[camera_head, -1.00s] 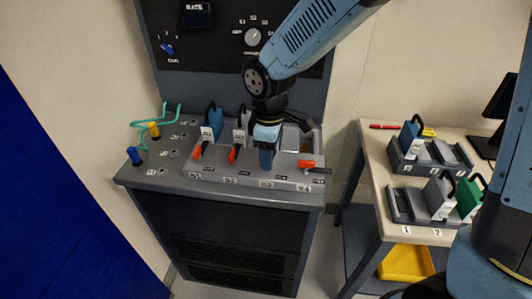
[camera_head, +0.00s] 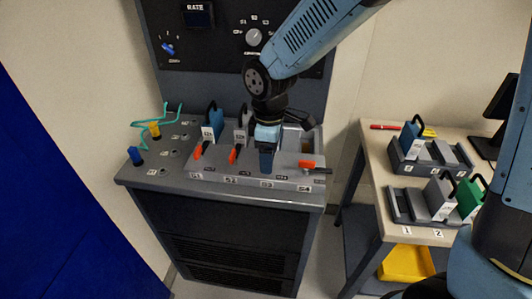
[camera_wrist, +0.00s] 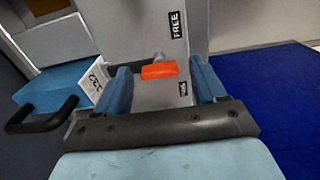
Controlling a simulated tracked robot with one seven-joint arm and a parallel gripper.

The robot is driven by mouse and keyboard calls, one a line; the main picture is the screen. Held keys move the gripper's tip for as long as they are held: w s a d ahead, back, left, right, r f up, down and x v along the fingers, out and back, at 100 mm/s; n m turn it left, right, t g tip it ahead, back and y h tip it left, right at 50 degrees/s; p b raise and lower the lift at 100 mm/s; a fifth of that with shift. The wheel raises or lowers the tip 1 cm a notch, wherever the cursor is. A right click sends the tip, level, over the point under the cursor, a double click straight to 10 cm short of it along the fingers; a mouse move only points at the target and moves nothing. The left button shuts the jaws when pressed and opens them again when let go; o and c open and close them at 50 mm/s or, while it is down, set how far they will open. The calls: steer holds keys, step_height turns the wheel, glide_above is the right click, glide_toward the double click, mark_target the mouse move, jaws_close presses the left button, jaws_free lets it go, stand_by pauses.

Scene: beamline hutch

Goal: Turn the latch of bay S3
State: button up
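The latch of bay S3 is hidden behind my gripper (camera_head: 266,165) in the head view, where the gripper points down in front of bay S3 of the grey rack (camera_head: 215,178). In the wrist view, an orange latch handle (camera_wrist: 158,71) lies between the two blue fingers of my gripper (camera_wrist: 163,88). The fingers are apart, with a gap on each side of the handle. A "FREE" label (camera_wrist: 177,25) is on the grey surface beyond it. Orange latches show at S1 (camera_head: 198,152), S2 (camera_head: 233,155) and S4 (camera_head: 306,163).
A blue module (camera_head: 214,120) and a pale module (camera_head: 241,128) stand at S1 and S2. A blue module with a black handle (camera_wrist: 40,114) is left in the wrist view. At right, a table (camera_head: 372,150) bears trays with modules. A blue panel (camera_head: 60,190) is at left.

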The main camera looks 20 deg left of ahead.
steer(key=shift+r, duration=0.3)
step_height(320, 180, up, 13)
stand_by(0.5)
steer(key=shift+d, duration=0.1)
steer(key=w+d+r+m+t, duration=0.1)
steer(key=d+r+m, duration=0.15)
steer(key=d, duration=0.35)
steer(key=w+d+r+m+t, duration=0.1)
steer(key=w+d+r+m, duration=0.15)
steer(key=d, duration=0.35)
steer(key=s+d+m+t, duration=0.1)
steer(key=s+d+m, duration=0.2)
steer(key=d, duration=0.5)
steer(key=s+d+r+m+t, duration=0.1)
steer(key=s+d+m, duration=0.2)
steer(key=d+m, duration=0.3)
steer(key=s+d+r+m+t, duration=0.1)
steer(key=s+d+m, duration=0.2)
steer(key=d, duration=0.7)
steer(key=shift+s+d+m+t, duration=0.2)
steer(key=shift+m+t, duration=0.1)
steer(key=shift+m, duration=0.7)
